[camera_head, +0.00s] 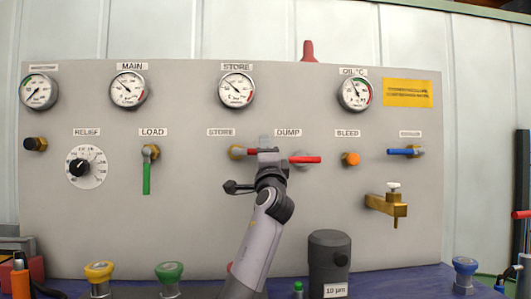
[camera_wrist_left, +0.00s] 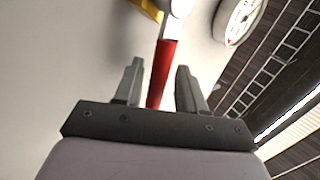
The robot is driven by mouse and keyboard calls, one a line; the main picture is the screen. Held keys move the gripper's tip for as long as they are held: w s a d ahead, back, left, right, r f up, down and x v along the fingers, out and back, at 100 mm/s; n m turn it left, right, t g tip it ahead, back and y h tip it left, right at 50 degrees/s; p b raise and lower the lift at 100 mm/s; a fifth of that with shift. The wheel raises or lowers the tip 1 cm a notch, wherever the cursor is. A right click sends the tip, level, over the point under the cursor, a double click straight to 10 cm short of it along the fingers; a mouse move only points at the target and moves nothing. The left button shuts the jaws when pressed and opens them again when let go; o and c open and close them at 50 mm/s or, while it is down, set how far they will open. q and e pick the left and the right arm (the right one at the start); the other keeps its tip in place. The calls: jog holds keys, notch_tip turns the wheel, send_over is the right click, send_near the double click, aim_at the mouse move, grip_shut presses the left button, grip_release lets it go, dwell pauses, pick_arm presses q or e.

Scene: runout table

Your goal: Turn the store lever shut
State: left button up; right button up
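The store lever is a red handle on a brass valve (camera_head: 236,152) below the small STORE label. Only a short red piece (camera_head: 250,151) shows left of my left gripper (camera_head: 266,147), which hides the rest. It points to the right, roughly level. In the left wrist view a red lever (camera_wrist_left: 162,72) runs between the two spread fingers of the left gripper (camera_wrist_left: 159,67), with a visible gap on each side. Its pale hub (camera_wrist_left: 178,6) is at the top. My right gripper is not in view.
The red dump lever (camera_head: 306,160) sits close to the right of my gripper. The green load lever (camera_head: 146,178) hangs down at left. A blue lever (camera_head: 400,152), a brass tap (camera_head: 386,205) and a dark canister (camera_head: 329,262) are to the right.

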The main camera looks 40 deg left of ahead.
pick_arm(q)
jog(key=shift+f, duration=0.1)
jog(key=v, duration=0.7)
jog(key=shift+b, duration=0.3)
jog(key=shift+d, duration=0.1)
dwell(0.3)
